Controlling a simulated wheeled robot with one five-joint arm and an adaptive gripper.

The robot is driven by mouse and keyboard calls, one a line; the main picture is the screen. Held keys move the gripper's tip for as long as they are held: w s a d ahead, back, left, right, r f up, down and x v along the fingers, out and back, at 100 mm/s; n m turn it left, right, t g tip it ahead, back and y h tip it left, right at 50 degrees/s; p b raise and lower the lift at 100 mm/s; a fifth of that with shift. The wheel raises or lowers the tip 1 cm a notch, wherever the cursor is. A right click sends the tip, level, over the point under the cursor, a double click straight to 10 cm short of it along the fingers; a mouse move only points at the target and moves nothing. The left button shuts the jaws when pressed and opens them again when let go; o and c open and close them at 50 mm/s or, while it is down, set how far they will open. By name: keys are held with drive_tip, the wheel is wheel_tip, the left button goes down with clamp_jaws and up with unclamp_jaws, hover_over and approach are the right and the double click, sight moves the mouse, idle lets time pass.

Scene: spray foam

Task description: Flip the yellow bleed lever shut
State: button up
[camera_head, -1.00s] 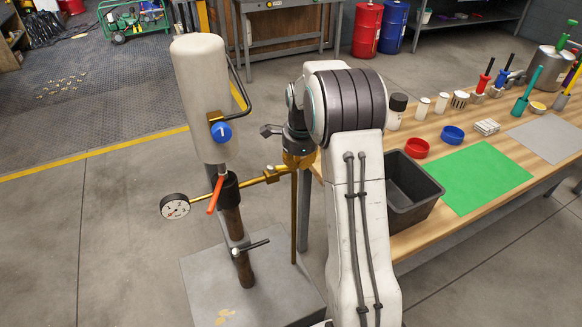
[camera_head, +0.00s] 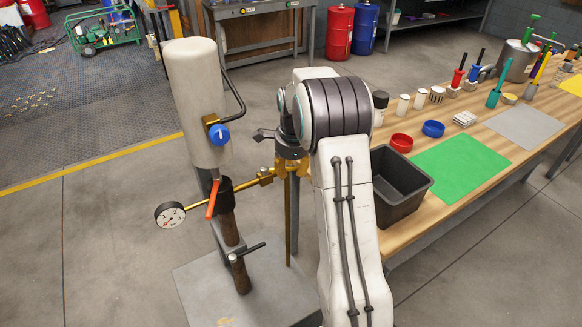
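My gripper (camera_head: 290,148) points down at the brass fitting (camera_head: 287,168) at the right end of the horizontal brass pipe. My arm and wrist cover much of this spot. The fingertips do not show clearly, so I cannot tell whether they are open or touch anything. I cannot make out a separate yellow bleed lever; yellow-brass parts show just under my gripper. The pipe carries a round gauge (camera_head: 170,214) at its left end. A red-orange lever (camera_head: 213,198) hangs under the white tank (camera_head: 192,95), which has a blue knob (camera_head: 219,135).
The tank's stand has a grey base plate (camera_head: 215,290) and a dark handle (camera_head: 250,250). A black bin (camera_head: 400,195) stands close right of my arm, on the wooden workbench (camera_head: 400,235). Open floor lies left of the stand.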

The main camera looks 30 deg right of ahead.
drive_tip(key=o, duration=0.3)
drive_tip(key=shift+w+r, duration=0.1)
drive_tip(key=shift+r, duration=0.05)
wheel_tip(320, 180, up, 12)
drive_tip(key=s, duration=0.2)
drive_tip(key=shift+a, duration=0.35)
drive_tip(key=shift+s, duration=0.15)
